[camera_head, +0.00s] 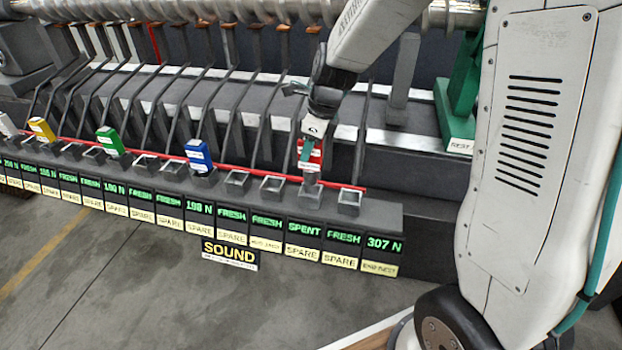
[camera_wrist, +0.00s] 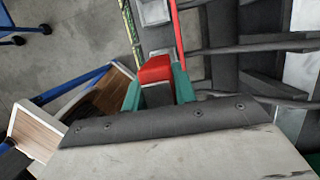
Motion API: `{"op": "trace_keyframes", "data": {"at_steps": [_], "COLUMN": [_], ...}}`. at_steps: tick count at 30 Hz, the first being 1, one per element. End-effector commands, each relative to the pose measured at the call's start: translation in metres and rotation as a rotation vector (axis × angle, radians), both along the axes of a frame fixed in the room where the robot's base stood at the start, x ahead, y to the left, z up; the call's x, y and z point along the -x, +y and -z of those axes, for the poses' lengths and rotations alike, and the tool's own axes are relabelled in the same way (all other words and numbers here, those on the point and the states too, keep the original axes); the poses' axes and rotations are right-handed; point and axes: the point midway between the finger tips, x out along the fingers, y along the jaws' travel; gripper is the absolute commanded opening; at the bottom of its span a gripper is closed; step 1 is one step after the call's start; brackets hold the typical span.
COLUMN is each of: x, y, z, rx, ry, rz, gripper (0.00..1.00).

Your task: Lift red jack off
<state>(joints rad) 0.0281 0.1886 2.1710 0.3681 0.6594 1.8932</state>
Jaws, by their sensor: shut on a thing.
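The red jack (camera_head: 310,158) is a small block with white labels, near the right end of the row of grey sockets. My gripper (camera_head: 304,150) is above that row, shut on the red jack. In the wrist view the green fingers of my gripper (camera_wrist: 157,84) stand on either side of the red jack (camera_wrist: 155,68). A grey socket (camera_head: 310,191) is directly under the jack in the head view. I cannot tell whether the jack's lower end is in it. The panel below there reads SPENT.
Blue (camera_head: 199,156), green (camera_head: 110,141) and yellow (camera_head: 41,130) jacks stand to the left. A red rail (camera_head: 235,168) and dark levers run behind the sockets. A green post (camera_head: 462,95) stands at right. A wooden-sided box (camera_wrist: 38,130) shows in the wrist view.

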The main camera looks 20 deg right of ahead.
Motion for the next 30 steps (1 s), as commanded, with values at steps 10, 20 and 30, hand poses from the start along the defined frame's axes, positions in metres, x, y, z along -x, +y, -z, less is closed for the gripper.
{"op": "trace_keyframes", "data": {"at_steps": [10,20,30], "x": [-0.001,-0.001,0.000], "y": [0.000,0.000,0.000], "z": [-0.017,-0.033,-0.048], "rx": [0.000,0.000,-0.001], "ry": [-0.003,-0.003,-0.002], "rz": [0.000,-0.001,-0.001], "gripper": [0.00,0.00,0.00]}}
